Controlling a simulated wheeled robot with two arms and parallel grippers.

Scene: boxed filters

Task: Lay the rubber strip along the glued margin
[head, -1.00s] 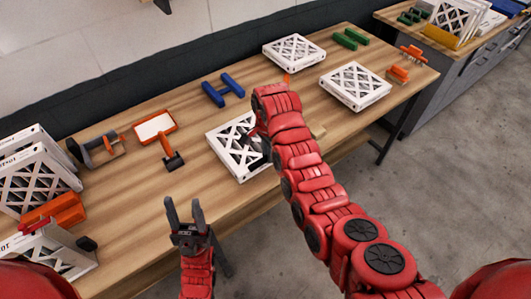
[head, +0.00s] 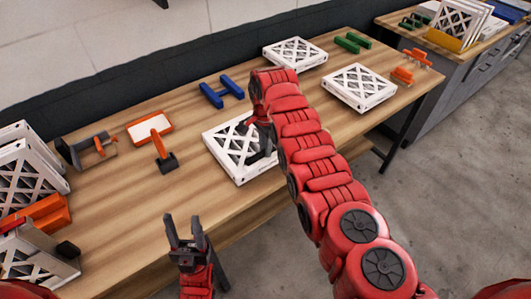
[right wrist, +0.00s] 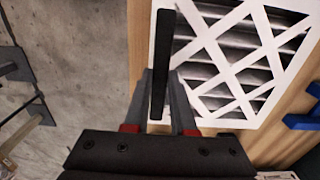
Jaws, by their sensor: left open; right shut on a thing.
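A white boxed filter (head: 226,150) with a lattice face lies flat on the wooden table, partly hidden behind my right arm. My right gripper (head: 258,150) is over its right part in the head view. In the right wrist view, my right gripper (right wrist: 163,90) is shut on a black rubber strip (right wrist: 160,60). The strip lines up closely with the filter's white left margin (right wrist: 156,28) there. I cannot tell whether it touches the margin, and no glue can be made out. My left gripper (head: 186,232) is open and empty, in front of the table's near edge.
A blue H-shaped piece (head: 222,94), an orange-framed tool (head: 150,128) and a tape dispenser-like tool (head: 88,148) stand behind and left. Other white filters (head: 358,88) lie to the right. Upright filters and an orange block (head: 40,214) crowd the left end.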

